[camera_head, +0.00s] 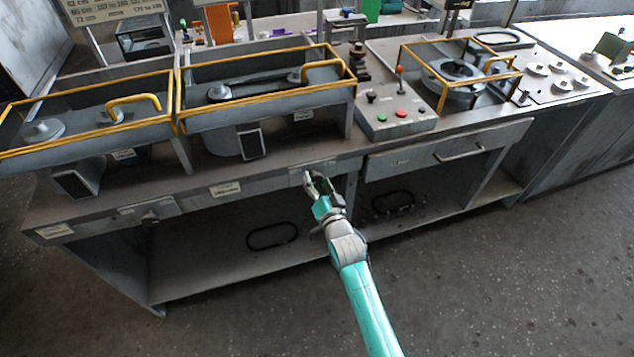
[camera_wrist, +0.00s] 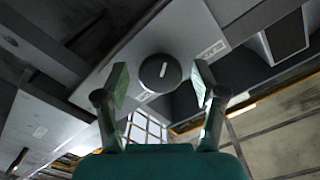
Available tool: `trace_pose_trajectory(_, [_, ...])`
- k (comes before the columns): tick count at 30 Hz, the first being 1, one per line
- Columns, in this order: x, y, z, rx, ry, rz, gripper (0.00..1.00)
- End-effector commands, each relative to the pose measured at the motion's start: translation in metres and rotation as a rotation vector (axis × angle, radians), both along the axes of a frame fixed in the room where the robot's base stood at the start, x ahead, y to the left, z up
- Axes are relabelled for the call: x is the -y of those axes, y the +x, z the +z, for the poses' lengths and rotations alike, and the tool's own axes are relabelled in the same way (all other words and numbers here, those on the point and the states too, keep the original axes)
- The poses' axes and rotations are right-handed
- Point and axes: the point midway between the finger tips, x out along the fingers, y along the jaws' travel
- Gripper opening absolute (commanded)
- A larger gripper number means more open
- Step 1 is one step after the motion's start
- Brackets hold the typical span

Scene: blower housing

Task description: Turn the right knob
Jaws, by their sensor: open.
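A round dark knob (camera_wrist: 160,73) with a short white mark sits on a grey panel in the wrist view. The mark is tilted slightly off upright. My gripper (camera_wrist: 161,82) is open, with one finger on each side of the knob and visible gaps between. In the head view my gripper (camera_head: 319,184) is at the bench's front panel, left of the drawer, and hides the knob there. Another small dark knob (camera_head: 150,217) shows on the front panel farther left.
The long grey bench (camera_head: 270,176) carries two yellow-railed trays and a control box (camera_head: 398,115) with red and green buttons. A drawer (camera_head: 440,152) with a handle is right of my gripper. The floor in front is clear.

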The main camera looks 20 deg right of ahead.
Motion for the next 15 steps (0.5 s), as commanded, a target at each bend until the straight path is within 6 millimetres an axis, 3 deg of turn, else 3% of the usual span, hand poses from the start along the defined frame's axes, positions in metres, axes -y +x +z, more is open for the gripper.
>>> trace_pose_trajectory(7, [0.000, -0.017, -0.001, -0.001, 0.000, 0.000, 0.69])
trace_pose_trajectory(15, [0.000, -0.065, -0.001, -0.002, 0.000, 0.000, 0.69])
